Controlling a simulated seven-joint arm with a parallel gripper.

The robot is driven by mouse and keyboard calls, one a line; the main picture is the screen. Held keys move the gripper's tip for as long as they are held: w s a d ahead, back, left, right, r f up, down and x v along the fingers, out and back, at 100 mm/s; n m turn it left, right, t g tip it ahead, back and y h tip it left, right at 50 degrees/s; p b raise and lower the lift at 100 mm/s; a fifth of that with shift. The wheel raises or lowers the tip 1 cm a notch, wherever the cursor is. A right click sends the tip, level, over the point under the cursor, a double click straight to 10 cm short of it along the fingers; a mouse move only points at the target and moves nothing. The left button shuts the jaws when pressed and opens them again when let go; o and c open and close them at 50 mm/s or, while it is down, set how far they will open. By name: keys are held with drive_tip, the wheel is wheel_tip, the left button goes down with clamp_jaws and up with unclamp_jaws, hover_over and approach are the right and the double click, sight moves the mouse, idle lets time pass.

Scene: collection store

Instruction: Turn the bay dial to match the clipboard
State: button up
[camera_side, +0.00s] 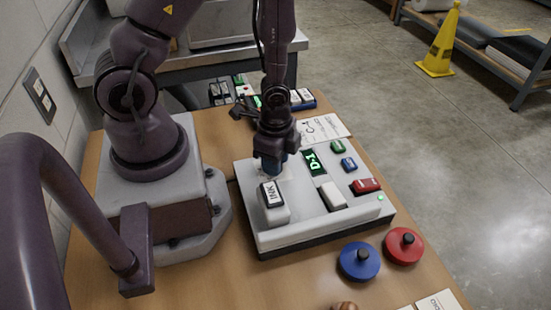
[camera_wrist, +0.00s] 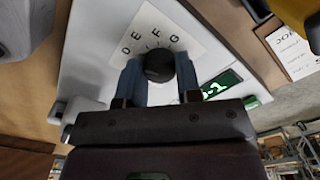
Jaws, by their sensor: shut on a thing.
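The bay dial's black knob (camera_wrist: 158,66) stands on a white plate with the letters D, E, F and G in the wrist view. My gripper (camera_wrist: 159,76) is shut on the knob, one blue fingertip on either side. In the side view my gripper (camera_side: 272,166) points down onto the white console (camera_side: 300,228) and hides the knob. The green display (camera_side: 314,163) on the console reads D-1. The clipboard sheet (camera_side: 327,127) lies behind the console; a large C shows, the rest is too small to read surely.
The console also carries a block labelled INK (camera_side: 272,197), a white block (camera_side: 333,196), and red (camera_side: 366,186), blue (camera_side: 348,164) and green (camera_side: 338,146) pieces. Blue (camera_side: 358,263) and red (camera_side: 404,247) knobbed discs stand in front. Small labelled blocks lie behind my arm.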

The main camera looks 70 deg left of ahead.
drive_tip(key=n, duration=0.6)
drive_tip(key=shift+n, duration=0.3)
idle(0.4)
drive_tip(key=o, duration=0.9)
drive_tip(key=shift+r, duration=0.15)
wheel_tip(320, 180, up, 13)
drive_tip(key=shift+f, duration=0.15)
